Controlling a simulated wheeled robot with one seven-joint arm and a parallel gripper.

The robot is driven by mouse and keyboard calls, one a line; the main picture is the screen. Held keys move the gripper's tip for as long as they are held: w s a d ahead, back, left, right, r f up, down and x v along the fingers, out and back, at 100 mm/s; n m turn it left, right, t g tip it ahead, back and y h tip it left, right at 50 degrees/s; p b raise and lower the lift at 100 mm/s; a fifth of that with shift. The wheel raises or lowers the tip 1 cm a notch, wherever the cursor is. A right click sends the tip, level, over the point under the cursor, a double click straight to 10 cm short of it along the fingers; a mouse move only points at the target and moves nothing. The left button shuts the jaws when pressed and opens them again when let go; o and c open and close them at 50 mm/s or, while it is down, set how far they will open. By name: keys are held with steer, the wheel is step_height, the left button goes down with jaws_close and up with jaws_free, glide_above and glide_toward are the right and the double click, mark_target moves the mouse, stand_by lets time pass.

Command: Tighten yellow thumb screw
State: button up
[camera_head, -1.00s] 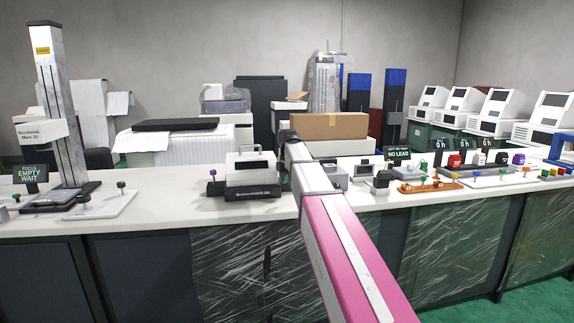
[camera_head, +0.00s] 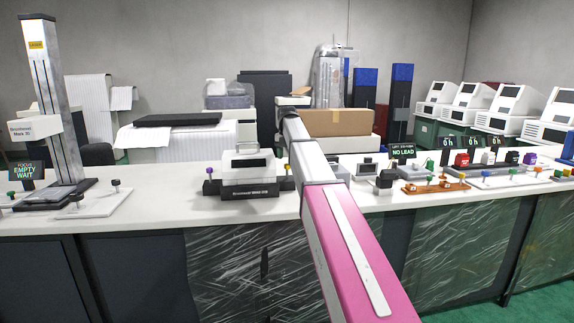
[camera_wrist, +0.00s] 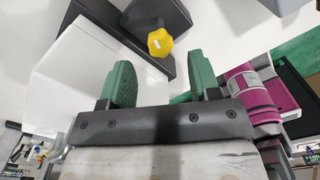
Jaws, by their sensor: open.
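The yellow thumb screw (camera_wrist: 159,42) shows in the wrist view as a lobed knob on a dark block. My gripper (camera_wrist: 163,74) is open, with its two green fingers apart and nothing between them. The screw lies just beyond the fingertips, about midway between them in the picture, and the fingers do not appear to touch it. In the head view my arm reaches towards the bench, but the gripper cannot be made out there. I cannot tell which small knob in that view is this screw.
A white and black machine (camera_head: 250,172) stands on the white bench (camera_head: 160,218), left of my arm. A tall column stand (camera_head: 58,110) is at the far left. A cardboard box (camera_head: 338,122) and small coloured fixtures (camera_head: 430,187) are to the right.

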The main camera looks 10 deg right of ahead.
mark_target(287, 164)
steer(key=shift+f, duration=1.95)
steer(key=shift+c, duration=0.4)
steer(key=c, duration=0.9)
steer(key=shift+o, duration=0.2)
